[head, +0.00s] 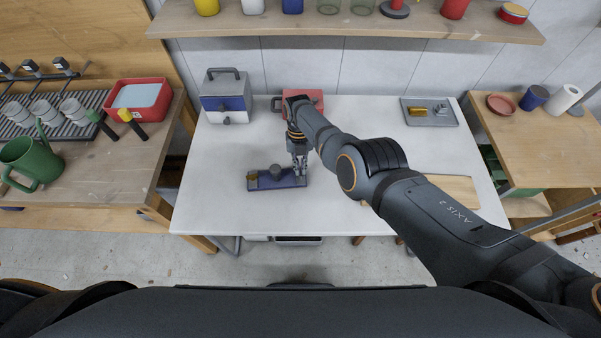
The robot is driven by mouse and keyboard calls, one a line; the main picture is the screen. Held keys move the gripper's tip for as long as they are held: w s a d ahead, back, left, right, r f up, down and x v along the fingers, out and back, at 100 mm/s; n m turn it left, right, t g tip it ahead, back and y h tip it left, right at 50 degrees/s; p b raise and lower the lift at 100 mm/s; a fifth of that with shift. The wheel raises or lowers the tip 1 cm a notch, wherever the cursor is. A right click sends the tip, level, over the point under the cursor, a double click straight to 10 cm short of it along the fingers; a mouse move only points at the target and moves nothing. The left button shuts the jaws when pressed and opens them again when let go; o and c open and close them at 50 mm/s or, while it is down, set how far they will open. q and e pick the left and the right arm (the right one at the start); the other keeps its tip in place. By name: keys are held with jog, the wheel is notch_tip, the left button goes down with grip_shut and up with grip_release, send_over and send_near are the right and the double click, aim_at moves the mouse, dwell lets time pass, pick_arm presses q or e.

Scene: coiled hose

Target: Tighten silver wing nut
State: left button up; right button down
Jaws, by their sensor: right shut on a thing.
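A blue block (265,185) lies near the front middle of the white table. It carries a brass piece (252,177) at its left end and a round grey piece (276,170) in its middle. My right gripper (300,171) points down at the block's right end. It is shut on a small silver part there, which looks like the silver wing nut. The fingers hide most of that part, so its wings and how far down it sits cannot be told. My left gripper is not in view.
A red object (312,97) stands behind my right arm, with a blue and grey box (226,98) to its left. A grey tray (413,122) with brass and silver parts is at the back right. A wooden board (455,188) lies partly under my arm. The table's left front is clear.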

jog(key=shift+s+f, duration=0.2)
jog(key=shift+f, duration=0.05)
dwell(0.8)
jog(key=shift+s+d+m+y+p, duration=0.15)
jog(key=shift+m+p, duration=0.25)
jog(key=shift+m, duration=0.55)
jog(key=shift+w+m+y+p, duration=0.1)
jog(key=shift+m+y+p, duration=0.25)
jog(key=shift+m, duration=0.6)
jog(key=shift+s+d+m+p, duration=0.1)
jog(key=shift+m+p, duration=0.6)
jog(key=shift+m, duration=0.5)
jog(key=shift+f+y, duration=0.1)
jog(key=shift+y, duration=0.2)
jog(key=c, duration=1.7)
grip_release()
jog(key=shift+o, duration=0.2)
jog(key=shift+w, duration=0.25)
